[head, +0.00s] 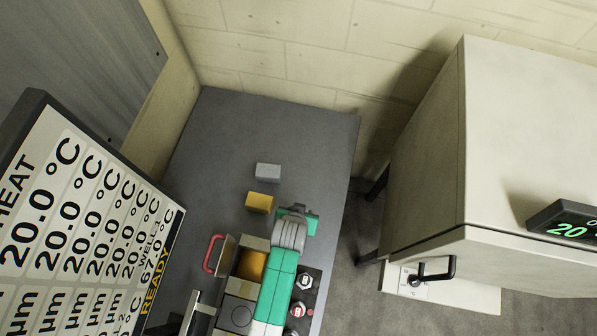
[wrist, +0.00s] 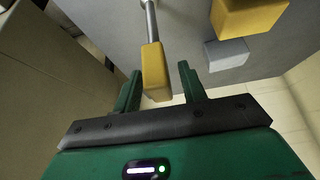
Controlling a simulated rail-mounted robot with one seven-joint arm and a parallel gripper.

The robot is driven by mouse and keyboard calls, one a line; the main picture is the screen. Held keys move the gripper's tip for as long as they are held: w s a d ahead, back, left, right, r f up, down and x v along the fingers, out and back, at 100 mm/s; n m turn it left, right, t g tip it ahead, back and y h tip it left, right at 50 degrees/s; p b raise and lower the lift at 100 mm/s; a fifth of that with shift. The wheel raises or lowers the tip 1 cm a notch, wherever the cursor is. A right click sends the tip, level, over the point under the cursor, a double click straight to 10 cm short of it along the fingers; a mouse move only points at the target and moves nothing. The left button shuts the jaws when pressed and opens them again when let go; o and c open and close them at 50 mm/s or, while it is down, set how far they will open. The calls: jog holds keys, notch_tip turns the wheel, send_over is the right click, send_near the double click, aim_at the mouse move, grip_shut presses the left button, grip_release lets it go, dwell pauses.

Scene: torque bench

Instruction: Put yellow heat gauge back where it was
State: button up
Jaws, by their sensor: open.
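A yellow handle with a grey metal stem, which looks like the heat gauge (wrist: 154,72), shows in the wrist view. Its handle end lies in the gap between the fingers of my gripper (wrist: 160,78). The fingers are open and stand apart on both sides of it; I cannot tell whether either one touches it. In the head view my gripper (head: 298,214) is over the right part of the grey table (head: 215,145), and the gauge is not visible there, likely hidden by my arm.
A yellow block (head: 259,202) and a grey block (head: 268,170) sit on the table near my gripper. A beige box with a red handle (head: 212,254) and yellow inside stands nearby. A readout screen (head: 80,215) is at left, a cream cabinet (head: 425,150) at right. The table's far left is clear.

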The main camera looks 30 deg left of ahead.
jog(key=p+v, duration=0.1)
jog(key=v, duration=1)
jog(key=shift+s+r, duration=0.2)
jog(key=shift+r, duration=0.15)
jog(key=w+d+r+t, duration=0.1)
jog(key=w+r+t, duration=0.3)
jog(key=r, duration=0.7)
jog(key=w+d+r+m+t, duration=0.1)
jog(key=w+r+t, duration=0.1)
jog(key=w+r, duration=0.65)
jog(key=w+d+r+t, duration=0.1)
jog(key=w+r+t, duration=0.2)
jog(key=r, duration=0.9)
jog(key=s+d+r+t, duration=0.2)
jog(key=s+r+t, duration=0.1)
jog(key=r, duration=0.9)
jog(key=s+d+r+m+t+h, duration=0.1)
jog(key=s+d+r+t, duration=0.2)
jog(key=r, duration=0.9)
jog(key=s+d+r+t, duration=0.3)
jog(key=r+t, duration=0.1)
jog(key=r, duration=0.8)
jog(key=shift+s+r+m+h, duration=0.25)
jog(key=shift+m+h, duration=0.05)
jog(key=shift+m, duration=0.1)
